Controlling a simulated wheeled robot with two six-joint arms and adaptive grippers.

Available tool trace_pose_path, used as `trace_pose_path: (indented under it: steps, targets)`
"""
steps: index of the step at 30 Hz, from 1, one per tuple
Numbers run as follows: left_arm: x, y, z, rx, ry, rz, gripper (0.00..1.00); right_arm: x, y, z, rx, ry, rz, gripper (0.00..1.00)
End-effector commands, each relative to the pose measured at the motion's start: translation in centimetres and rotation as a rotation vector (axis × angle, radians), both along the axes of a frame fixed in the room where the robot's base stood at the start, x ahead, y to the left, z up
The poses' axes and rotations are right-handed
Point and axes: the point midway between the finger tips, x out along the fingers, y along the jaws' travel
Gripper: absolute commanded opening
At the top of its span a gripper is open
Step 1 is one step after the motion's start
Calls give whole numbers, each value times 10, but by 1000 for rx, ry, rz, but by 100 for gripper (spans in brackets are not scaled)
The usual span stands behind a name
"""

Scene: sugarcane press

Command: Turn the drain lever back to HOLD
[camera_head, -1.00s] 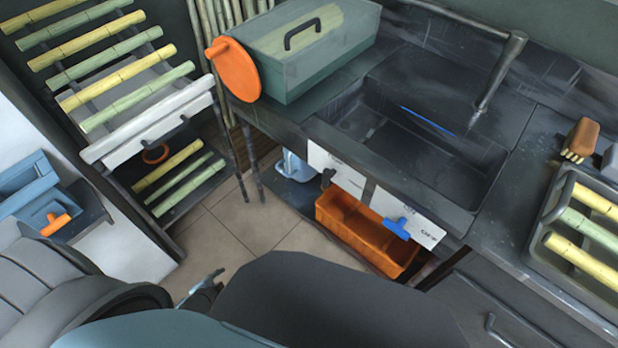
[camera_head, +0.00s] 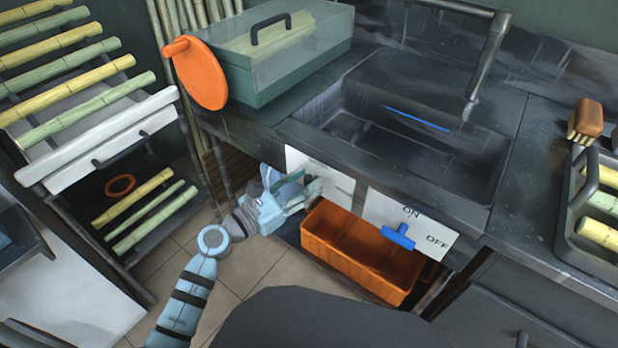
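The white drain plate (camera_head: 330,177) is on the front of the dark sink counter, left of a second white plate (camera_head: 437,238) marked ON and OFF. The dark lever that showed on the left plate earlier is now hidden at my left gripper (camera_head: 311,193), so I cannot see which way it points. My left gripper reaches in from the lower left, its fingertips at the lower left part of the drain plate. Whether the fingers are closed on the lever cannot be told. A blue handle (camera_head: 399,236) sits on the ON/OFF plate. My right gripper is not in view.
An orange bin (camera_head: 343,243) stands below the plates. The sink basin (camera_head: 420,150) is above. A green box with an orange disc (camera_head: 203,77) stands on the counter to the left. A cane rack (camera_head: 95,140) stands further left. Tiled floor lies open between.

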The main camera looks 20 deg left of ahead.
Motion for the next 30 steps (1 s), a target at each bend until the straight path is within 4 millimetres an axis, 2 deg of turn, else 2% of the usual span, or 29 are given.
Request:
trace_pose_path:
  steps: [4,12,14,20,30]
  targets:
    - [11,-7,-1,-1,0,0,38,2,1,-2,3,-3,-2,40]
    - [13,-8,-1,1,1,1,38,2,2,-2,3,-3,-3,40]
    - [13,-8,-1,1,1,1,32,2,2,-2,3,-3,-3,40]
    - [13,-8,-1,0,0,1,0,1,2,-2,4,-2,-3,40]
    - [13,-7,-1,-20,8,1,0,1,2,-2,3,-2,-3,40]
